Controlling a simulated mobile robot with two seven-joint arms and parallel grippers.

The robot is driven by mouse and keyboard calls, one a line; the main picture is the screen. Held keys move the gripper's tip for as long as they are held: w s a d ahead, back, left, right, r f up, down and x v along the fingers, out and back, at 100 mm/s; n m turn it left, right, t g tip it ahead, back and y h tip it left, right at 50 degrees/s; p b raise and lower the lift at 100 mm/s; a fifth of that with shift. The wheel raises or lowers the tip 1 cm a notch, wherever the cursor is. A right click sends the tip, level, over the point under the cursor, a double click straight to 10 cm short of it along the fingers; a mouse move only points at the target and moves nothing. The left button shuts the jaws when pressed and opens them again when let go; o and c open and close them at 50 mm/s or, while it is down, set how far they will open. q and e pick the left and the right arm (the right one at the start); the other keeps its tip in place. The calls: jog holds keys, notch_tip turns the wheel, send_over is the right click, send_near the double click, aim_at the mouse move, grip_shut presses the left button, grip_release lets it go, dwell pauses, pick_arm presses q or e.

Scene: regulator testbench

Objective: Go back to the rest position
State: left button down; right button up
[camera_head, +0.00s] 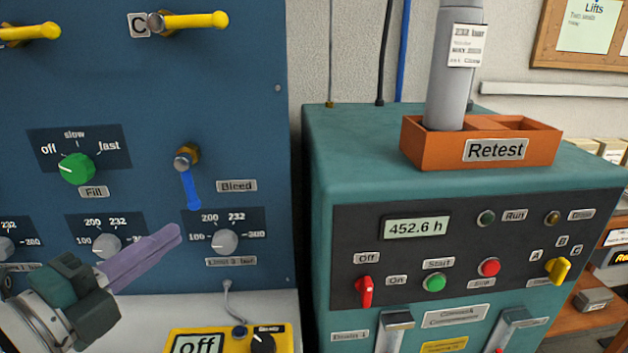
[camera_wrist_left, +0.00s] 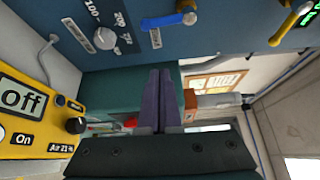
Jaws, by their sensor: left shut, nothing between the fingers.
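My left gripper (camera_head: 170,240) is in the lower left of the head view, in front of the blue panel (camera_head: 250,120). Its purple fingers are shut together with nothing between them. The fingers also show in the left wrist view (camera_wrist_left: 159,98), pointing away over the bench and touching nothing that I can see. The blue Bleed lever (camera_head: 190,188) hangs down just above the fingertips in the head view. The green Fill knob (camera_head: 77,169) is above the gripper, its pointer toward off. My right gripper is in neither view.
A yellow meter reading off (camera_head: 185,335) stands on the white bench below. A teal compressor cabinet (camera_head: 345,150) with a red switch (camera_head: 365,291) is to the right. On it an orange Retest tray (camera_head: 415,150) holds a grey cylinder (camera_head: 450,100). Yellow levers (camera_head: 195,20) stick out above.

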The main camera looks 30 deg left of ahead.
pick_arm(q)
jog(key=s+d+f+n+g+p, duration=0.2)
jog(key=s+d+n+g+p, duration=0.1)
jog(key=s+d+n+g, duration=1.2)
notch_tip(320, 180, up, 38)
jog(key=a+n+p, duration=0.1)
jog(key=p, duration=3.7)
jog(key=shift+a+r+t+h, duration=0.25)
jog(key=shift+a+t+h, duration=0.05)
jog(key=shift+t, duration=0.1)
